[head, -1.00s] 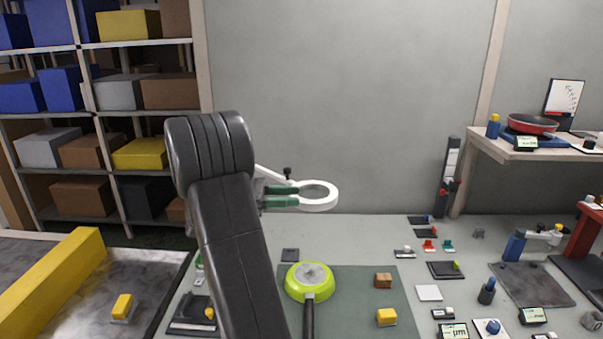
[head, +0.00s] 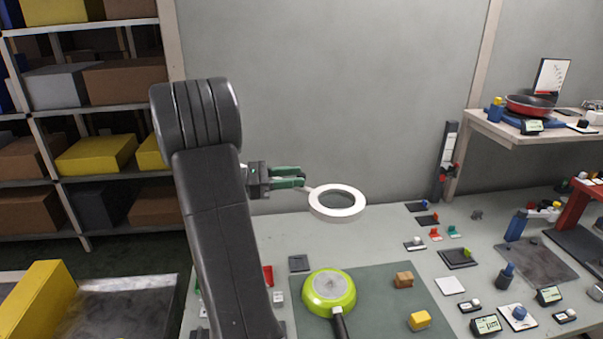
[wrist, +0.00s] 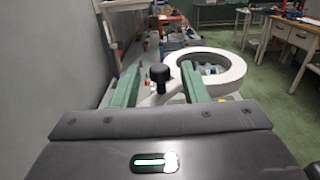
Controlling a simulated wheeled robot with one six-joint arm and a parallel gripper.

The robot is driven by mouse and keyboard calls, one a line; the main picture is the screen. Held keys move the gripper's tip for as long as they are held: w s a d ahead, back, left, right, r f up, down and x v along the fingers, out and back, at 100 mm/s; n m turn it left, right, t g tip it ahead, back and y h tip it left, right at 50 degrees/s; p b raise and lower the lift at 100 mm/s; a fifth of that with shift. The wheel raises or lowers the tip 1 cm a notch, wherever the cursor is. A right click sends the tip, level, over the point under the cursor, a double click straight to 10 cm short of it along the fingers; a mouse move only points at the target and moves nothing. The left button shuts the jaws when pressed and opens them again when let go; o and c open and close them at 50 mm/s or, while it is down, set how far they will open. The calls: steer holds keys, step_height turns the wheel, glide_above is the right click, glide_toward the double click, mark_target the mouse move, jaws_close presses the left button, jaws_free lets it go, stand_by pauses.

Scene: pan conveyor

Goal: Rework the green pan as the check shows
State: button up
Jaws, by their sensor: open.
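The green pan (head: 329,292) lies upside down on a dark green mat (head: 385,300), its grey base up. Its dark handle (head: 340,325) points to the front. My gripper (head: 303,177) is raised behind and above the pan, well clear of it, with green fingers pointing right. In the wrist view my gripper (wrist: 160,75) is open, with a black knob (wrist: 160,73) seen between its fingers; I cannot tell if they touch it. A white ring (head: 337,202) on an arm stands just beyond the fingertips, and the ring also shows in the wrist view (wrist: 215,70).
An orange-brown block (head: 403,279) and a yellow block (head: 419,320) sit right of the pan. Several small tools and gauges crowd the right of the table. A red pan (head: 531,106) stands on a side shelf (head: 500,126). My arm hides the table's left part.

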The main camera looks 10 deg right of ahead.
mark_target(303, 174)
steer(key=shift+d, duration=1.35)
steer(key=shift+c, duration=0.4)
jaws_close()
steer(key=shift+w, duration=0.1)
steer(key=shift+w+d, duration=0.2)
steer(key=shift+d, duration=0.05)
steer(key=w+d+n+t+y+b, duration=0.1)
steer(key=w+d+n+t, duration=0.3)
steer(key=w, duration=0.8)
steer(key=w+d+n+t+y+b, duration=0.1)
steer(key=w+d+n+t+y, duration=0.2)
steer(key=w, duration=0.9)
steer(key=d+t, duration=0.3)
steer(key=t, duration=0.1)
steer(key=shift+w+d+r+n, duration=0.15)
steer(key=shift+r+n, duration=0.05)
steer(key=shift+n, duration=0.2)
